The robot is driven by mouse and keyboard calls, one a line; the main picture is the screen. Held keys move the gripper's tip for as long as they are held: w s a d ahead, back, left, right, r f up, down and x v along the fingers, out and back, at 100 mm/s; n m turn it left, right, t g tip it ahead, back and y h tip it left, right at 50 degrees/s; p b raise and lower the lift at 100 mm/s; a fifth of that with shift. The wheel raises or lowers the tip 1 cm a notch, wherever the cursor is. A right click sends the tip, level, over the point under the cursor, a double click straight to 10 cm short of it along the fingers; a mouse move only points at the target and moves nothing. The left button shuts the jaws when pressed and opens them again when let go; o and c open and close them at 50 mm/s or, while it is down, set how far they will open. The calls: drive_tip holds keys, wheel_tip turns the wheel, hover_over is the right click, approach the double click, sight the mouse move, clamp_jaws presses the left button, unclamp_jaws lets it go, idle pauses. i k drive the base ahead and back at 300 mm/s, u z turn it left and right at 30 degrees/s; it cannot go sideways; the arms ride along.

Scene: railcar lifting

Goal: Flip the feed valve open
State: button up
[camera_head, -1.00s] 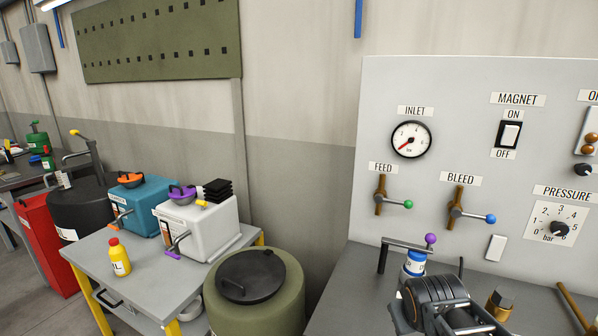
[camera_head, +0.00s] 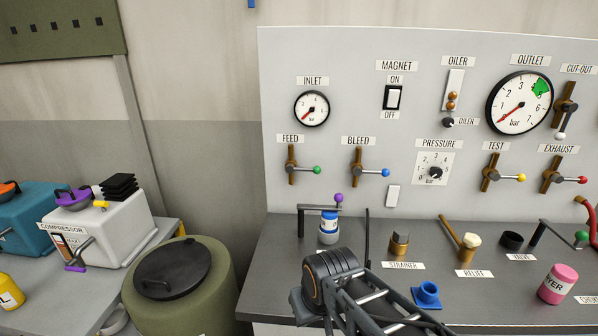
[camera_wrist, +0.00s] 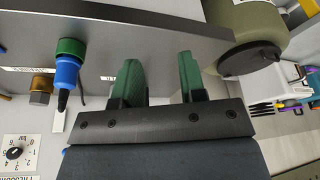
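The feed valve (camera_head: 291,165) is on the grey panel under the FEED label, in the left part of the head view. Its body is an upright brass piece, and its lever points right, ending in a green knob (camera_head: 317,170). My gripper (camera_wrist: 157,62) shows in the wrist view with two green fingers apart and nothing between them. In the head view my arm is low in front of the bench, below the valve, and the fingers cannot be made out there. I cannot pick out the feed valve in the wrist view.
The bleed valve (camera_head: 357,172) with a blue knob is just right of the feed valve. A blue-capped bottle (camera_head: 328,230) and a purple-knobbed crank (camera_head: 338,198) stand on the bench below. A green drum (camera_head: 182,310) stands left of the bench.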

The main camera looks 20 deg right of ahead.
sight(290, 168)
drive_tip(key=k, duration=1.35)
drive_tip(key=u, duration=0.6)
drive_tip(key=i, duration=1.35)
drive_tip(key=z, duration=0.7)
drive_tip(key=i, duration=0.5)
drive_tip(key=z, duration=0.35)
